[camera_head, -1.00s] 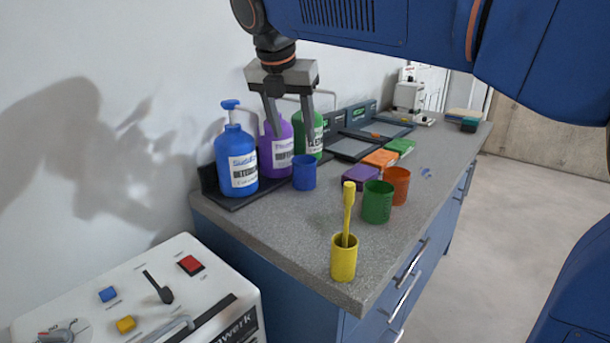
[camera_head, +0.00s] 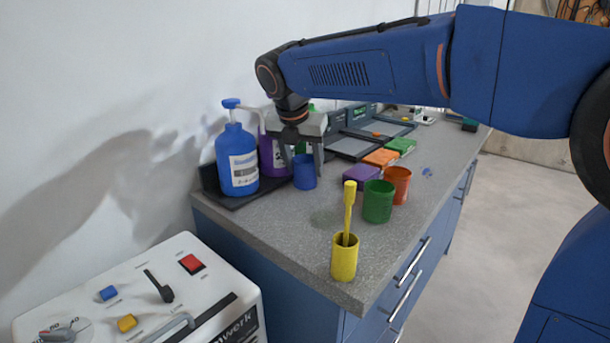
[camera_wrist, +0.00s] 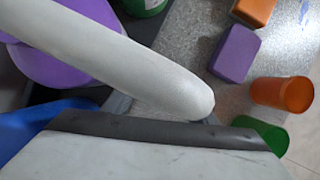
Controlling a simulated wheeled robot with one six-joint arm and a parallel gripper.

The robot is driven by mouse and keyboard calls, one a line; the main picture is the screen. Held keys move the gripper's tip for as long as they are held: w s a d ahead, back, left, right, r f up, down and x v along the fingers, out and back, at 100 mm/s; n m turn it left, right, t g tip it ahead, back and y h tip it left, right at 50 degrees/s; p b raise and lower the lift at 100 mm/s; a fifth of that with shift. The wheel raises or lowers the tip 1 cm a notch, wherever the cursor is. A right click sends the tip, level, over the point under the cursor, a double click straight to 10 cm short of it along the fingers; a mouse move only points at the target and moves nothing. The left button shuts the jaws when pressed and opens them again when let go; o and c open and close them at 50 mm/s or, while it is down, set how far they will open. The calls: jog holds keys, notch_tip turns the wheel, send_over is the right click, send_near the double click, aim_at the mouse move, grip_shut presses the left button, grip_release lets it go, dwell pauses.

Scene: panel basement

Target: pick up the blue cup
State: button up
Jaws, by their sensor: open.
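The blue cup (camera_head: 304,178) stands upright on the grey worktop, just right of the bottle tray. My gripper (camera_head: 304,171) is open and points down at the cup. In the head view its fingers show on either side of the cup, overlapping its edges; I cannot tell whether they touch it or how they line up in depth. In the wrist view, I cannot make out the cup; a long pale rounded bar and the gripper's own body fill much of the picture.
A blue bottle (camera_head: 237,160) and a purple bottle (camera_head: 270,158) stand close at the left. Right are a purple block (camera_head: 360,177), green cup (camera_head: 378,202), orange cup (camera_head: 397,184) and yellow cup (camera_head: 344,258) holding a yellow stick. The worktop's front middle is clear.

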jog(key=shift+w+d+f, duration=0.1)
jog(key=shift+w+f, duration=0.05)
jog(key=shift+f, duration=0.35)
jog(key=c, duration=0.9)
jog(key=shift+o, duration=0.2)
jog(key=shift+r, duration=0.15)
jog(key=shift+r, duration=0.4)
jog(key=shift+d, duration=0.15)
jog(key=s+d, duration=0.5)
jog(key=shift+s+d+r, duration=0.15)
jog(key=shift+s+d, duration=0.1)
jog(key=shift+s, duration=0.1)
notch_tip(320, 180, up, 14)
jog(key=shift+f, duration=0.25)
dwell(2.5)
